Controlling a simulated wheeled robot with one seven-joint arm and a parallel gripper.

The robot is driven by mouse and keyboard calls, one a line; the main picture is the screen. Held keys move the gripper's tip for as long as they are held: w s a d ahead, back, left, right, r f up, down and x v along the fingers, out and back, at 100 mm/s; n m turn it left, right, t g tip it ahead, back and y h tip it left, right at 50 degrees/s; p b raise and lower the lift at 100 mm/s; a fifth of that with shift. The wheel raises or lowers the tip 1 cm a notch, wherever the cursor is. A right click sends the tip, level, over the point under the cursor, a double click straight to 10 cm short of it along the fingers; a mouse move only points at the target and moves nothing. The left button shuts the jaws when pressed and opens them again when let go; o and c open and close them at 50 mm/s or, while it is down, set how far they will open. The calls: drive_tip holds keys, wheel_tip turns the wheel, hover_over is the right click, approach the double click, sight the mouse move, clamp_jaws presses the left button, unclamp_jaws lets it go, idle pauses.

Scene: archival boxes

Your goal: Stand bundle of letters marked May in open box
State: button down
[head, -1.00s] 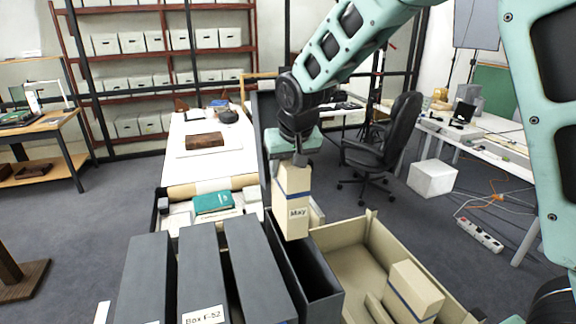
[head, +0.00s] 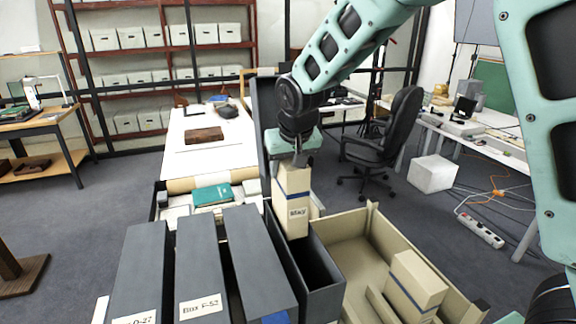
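The bundle of letters marked May (head: 293,205) is a tall cream block with a dark blue band. It hangs upright from my gripper (head: 300,162), which is shut on its top end. The bundle is over the back part of the open box (head: 325,283), a dark grey upright box with its top open and a dark, empty-looking inside. The bundle's lower end is close to the box's rim, and I cannot tell if it has passed below it.
Closed grey boxes, one labelled Box F-52 (head: 205,270), stand left of the open box. A beige tray (head: 372,225) at right holds another banded bundle (head: 417,282). A green book (head: 212,194) lies behind the boxes.

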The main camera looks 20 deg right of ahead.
drive_tip(key=shift+f, duration=0.4)
drive_tip(key=shift+f+b, duration=2.05)
drive_tip(key=shift+f, duration=0.5)
drive_tip(key=shift+f+b, duration=1.85)
drive_tip(key=shift+f, duration=0.45)
drive_tip(key=c, duration=0.6)
unclamp_jaws()
drive_tip(key=shift+r, duration=0.1)
